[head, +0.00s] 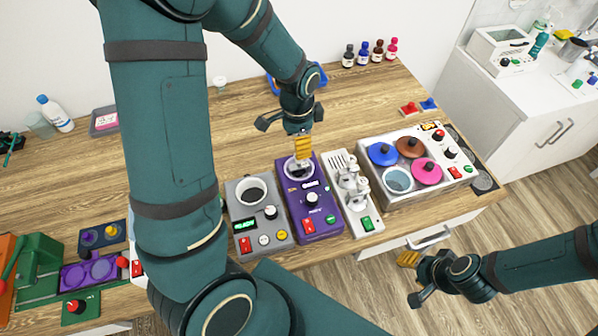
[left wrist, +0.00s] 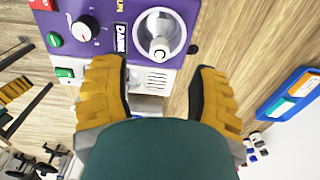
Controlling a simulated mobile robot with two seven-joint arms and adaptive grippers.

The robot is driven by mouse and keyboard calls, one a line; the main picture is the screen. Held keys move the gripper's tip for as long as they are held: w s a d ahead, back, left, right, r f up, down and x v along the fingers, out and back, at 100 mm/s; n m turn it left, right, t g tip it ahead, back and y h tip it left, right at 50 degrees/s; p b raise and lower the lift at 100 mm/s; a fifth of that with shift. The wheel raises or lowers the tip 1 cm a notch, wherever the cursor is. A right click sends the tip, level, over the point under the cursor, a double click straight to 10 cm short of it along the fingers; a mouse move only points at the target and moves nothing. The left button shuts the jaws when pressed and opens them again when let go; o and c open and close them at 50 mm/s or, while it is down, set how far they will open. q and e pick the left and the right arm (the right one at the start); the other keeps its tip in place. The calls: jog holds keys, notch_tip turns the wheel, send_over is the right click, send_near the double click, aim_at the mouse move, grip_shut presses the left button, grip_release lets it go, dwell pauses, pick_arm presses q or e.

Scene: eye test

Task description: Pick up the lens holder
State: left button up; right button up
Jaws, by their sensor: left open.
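I cannot tell for sure which thing is the lens holder. A silver, bulb-like piece sits in the round white cup of the purple device (head: 316,222). It shows clearly in the left wrist view (left wrist: 159,46), while the gripper partly covers it in the head view. My left gripper (head: 303,147) points down over this cup. In the left wrist view its yellow fingers (left wrist: 157,70) are spread with nothing held between them, and the silver piece lies beyond the gap. My right gripper (head: 408,262) hangs low at the right, away from the table; its finger gap cannot be made out.
A grey device (head: 265,236) and a white device with metal cylinders (head: 351,190) flank the purple one closely. A grey box (head: 396,198) with coloured discs stands further right. A blue tray (left wrist: 290,96) lies behind. Bare wood shows at the back left.

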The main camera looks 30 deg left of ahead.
aim_at(299, 167)
pick_arm(q)
jog(key=shift+w+d+f, duration=0.1)
jog(key=shift+f, duration=3.15)
grip_shut()
